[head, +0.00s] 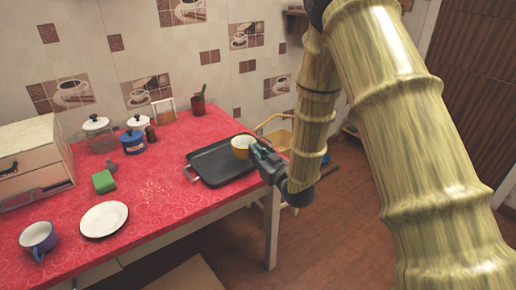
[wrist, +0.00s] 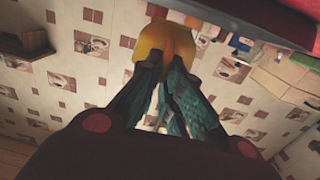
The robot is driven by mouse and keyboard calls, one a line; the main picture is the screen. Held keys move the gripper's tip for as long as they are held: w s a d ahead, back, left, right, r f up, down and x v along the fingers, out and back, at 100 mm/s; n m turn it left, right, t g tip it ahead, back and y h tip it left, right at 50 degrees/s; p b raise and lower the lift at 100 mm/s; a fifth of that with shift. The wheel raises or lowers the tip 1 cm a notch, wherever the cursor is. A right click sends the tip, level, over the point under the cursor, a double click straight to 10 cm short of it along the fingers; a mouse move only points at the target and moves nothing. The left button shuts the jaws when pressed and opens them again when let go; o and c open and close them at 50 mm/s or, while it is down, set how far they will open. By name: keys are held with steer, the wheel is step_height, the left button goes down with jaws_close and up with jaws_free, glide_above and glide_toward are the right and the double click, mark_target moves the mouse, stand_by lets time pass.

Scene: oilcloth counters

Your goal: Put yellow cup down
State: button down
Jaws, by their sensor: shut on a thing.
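The yellow cup (head: 241,147) shows in the head view at the right end of the red counter (head: 160,232), over the far right part of the dark tray (head: 215,172). I cannot tell if it touches the tray. My gripper (head: 256,152) reaches it from the right and is shut on it. In the wrist view my gripper's fingers (wrist: 168,64) pinch the yellow cup (wrist: 152,42) at the top middle. Part of the cup is hidden behind the fingers.
A white plate (head: 104,219), a blue-and-white mug (head: 38,238) and a green sponge (head: 103,181) are on the left. A blue pot (head: 133,143), a glass jar (head: 99,133) and a red container (head: 198,106) stand behind.

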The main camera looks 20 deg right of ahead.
steer(key=w+d, duration=0.1)
steer(key=w, duration=0.1)
steer(key=w+d, duration=0.1)
steer(key=w, duration=0.2)
steer(key=w+d, duration=0.2)
steer(key=w, duration=0.1)
steer(key=shift+d+f, duration=0.1)
steer(key=shift+f, duration=0.3)
steer(key=shift+w+d+f+p, duration=0.1)
steer(key=shift+w+p, duration=0.2)
steer(key=shift+f, duration=1.65)
steer(key=shift+f, duration=0.15)
steer(key=c, duration=1.6)
jaws_free()
